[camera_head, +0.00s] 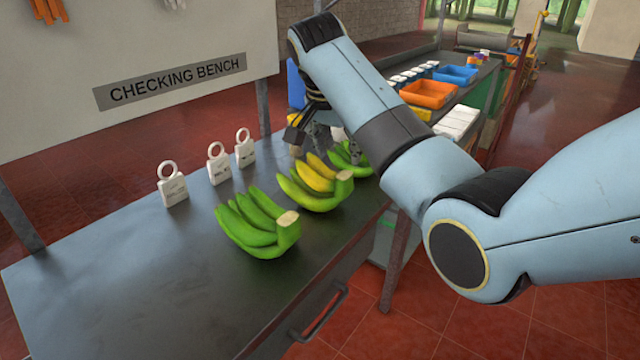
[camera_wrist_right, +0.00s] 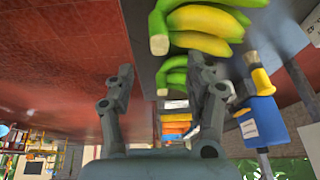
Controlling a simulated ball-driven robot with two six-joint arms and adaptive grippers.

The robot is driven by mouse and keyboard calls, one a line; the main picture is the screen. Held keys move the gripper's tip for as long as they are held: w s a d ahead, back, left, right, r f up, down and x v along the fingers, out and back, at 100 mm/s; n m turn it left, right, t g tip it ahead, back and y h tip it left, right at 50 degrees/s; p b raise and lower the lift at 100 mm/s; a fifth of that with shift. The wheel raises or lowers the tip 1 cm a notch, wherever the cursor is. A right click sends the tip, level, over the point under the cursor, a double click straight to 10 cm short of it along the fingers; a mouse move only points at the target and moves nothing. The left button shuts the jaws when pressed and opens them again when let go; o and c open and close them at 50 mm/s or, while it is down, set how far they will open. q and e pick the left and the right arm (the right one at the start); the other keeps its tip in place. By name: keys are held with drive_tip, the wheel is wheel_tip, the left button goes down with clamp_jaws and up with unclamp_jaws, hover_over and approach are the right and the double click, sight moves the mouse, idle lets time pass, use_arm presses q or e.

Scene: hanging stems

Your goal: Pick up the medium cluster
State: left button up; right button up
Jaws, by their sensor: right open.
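Three banana clusters lie in a row on the checking bench (camera_head: 110,290). The nearest is all green (camera_head: 255,225). The middle one is green with yellow bananas (camera_head: 315,185); it also shows at the top of the wrist view (camera_wrist_right: 200,30). The farthest is a smaller green cluster (camera_head: 349,158), partly hidden by my right arm. Which one counts as medium is not marked legibly. My right gripper (camera_head: 325,150) is open and low over the far end of the row. In the wrist view the far green cluster (camera_wrist_right: 175,80) shows between its fingers, nearer the right-hand finger. My left gripper is out of view.
Three white ringed tags (camera_head: 172,185) stand behind the clusters. Farther back are an orange crate (camera_head: 430,93) and a blue crate (camera_head: 455,74). The bench's near-left part is clear.

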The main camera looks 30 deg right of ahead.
sight(344, 175)
drive_tip(key=x, duration=0.7)
drive_tip(key=shift+s+a+f, duration=0.1)
drive_tip(key=shift+f, duration=0.15)
clamp_jaws()
drive_tip(key=shift+r, duration=0.15)
